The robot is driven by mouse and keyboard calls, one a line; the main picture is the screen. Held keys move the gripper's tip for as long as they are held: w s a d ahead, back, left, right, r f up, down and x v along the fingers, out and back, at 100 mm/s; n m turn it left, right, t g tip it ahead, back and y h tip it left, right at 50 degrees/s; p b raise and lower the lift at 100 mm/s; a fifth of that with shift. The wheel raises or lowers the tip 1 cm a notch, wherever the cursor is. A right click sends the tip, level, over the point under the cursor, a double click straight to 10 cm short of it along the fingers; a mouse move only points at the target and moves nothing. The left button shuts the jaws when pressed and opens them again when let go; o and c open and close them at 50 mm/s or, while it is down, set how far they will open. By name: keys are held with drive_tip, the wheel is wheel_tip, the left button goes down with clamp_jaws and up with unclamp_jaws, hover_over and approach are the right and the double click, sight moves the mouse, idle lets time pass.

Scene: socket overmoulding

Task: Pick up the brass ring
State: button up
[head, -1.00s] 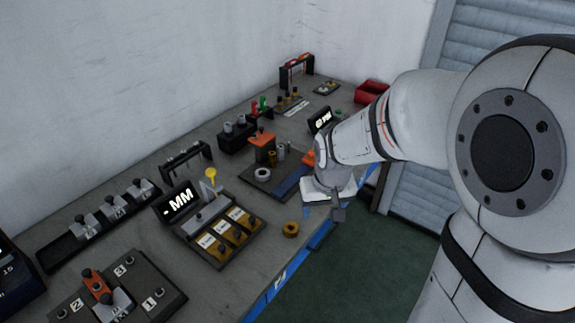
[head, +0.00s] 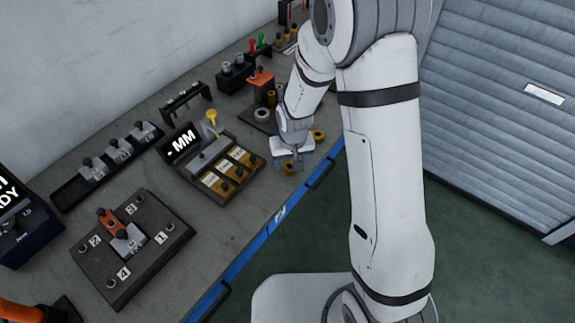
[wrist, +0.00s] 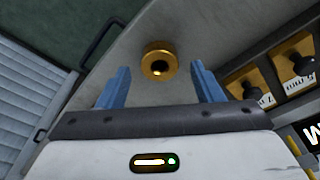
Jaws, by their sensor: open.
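The brass ring (head: 290,169) lies flat on the grey bench near its front edge, just right of the tray with yellow compartments. My gripper (head: 289,162) is over it, pointing down, and partly covers it in the head view. In the wrist view the brass ring (wrist: 158,60) shows whole with its dark centre hole, between and just beyond the two blue fingers. My gripper (wrist: 160,76) is open there, with a gap on both sides of the ring. I cannot tell the exact height of the fingertips above the bench.
A second brass-coloured round part (head: 318,135) lies behind and right of my gripper. The "MM" display unit with its yellow compartments (head: 232,172) stands close on the left. The blue bench edge (head: 318,177) is close in front.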

drive_tip(key=shift+w+f, duration=0.2)
drive_tip(key=shift+f, duration=0.8)
drive_tip(key=shift+c, duration=0.4)
drive_tip(key=c, duration=1)
